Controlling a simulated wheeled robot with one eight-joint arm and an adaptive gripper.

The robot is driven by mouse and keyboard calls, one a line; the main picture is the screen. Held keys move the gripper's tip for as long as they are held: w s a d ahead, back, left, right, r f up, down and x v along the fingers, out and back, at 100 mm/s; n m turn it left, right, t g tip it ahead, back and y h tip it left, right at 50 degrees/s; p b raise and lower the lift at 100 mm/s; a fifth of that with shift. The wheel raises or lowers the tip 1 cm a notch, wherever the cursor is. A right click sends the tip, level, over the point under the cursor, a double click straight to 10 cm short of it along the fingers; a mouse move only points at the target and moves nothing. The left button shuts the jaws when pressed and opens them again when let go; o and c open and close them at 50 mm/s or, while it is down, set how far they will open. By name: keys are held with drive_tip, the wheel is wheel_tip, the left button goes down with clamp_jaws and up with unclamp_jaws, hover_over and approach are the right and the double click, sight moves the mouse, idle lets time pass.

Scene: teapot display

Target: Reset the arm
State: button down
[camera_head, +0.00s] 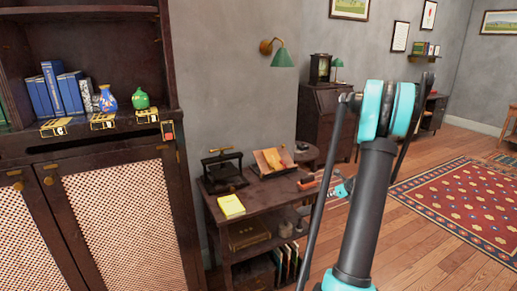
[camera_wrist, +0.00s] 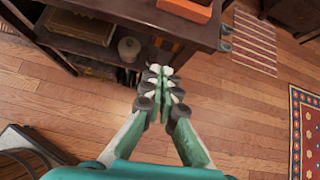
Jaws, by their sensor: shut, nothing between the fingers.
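My arm stands upright on the right of the head view, with dark links and teal joints, in front of the dark wooden side table (camera_head: 280,203). In the wrist view my gripper (camera_wrist: 160,72) points away from the camera with its fingertips together and nothing between them. It is over the wooden floor, just off the table's edge (camera_wrist: 190,35).
A shelf cabinet (camera_head: 120,215) at left holds blue books (camera_head: 62,90), a patterned vase (camera_head: 107,98) and a green teapot (camera_head: 140,98). Bare floor (camera_head: 440,145) and a red rug (camera_head: 465,205) lie at right.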

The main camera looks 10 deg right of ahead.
drive_tip(key=s+a+r+n+g+h, duration=0.1)
drive_tip(key=s+a+r+n+g, duration=0.3)
drive_tip(key=s+a+n, duration=1.3)
drive_tip(key=s+a+n+h, duration=0.1)
drive_tip(key=s+a+n, duration=0.2)
drive_tip(key=s+n, duration=0.4)
drive_tip(key=s+a+f+n+h, duration=0.1)
drive_tip(key=s+a+n, duration=0.2)
drive_tip(key=s+n, duration=0.3)
drive_tip(key=s, duration=0.4)
drive_tip(key=shift+n, duration=0.4)
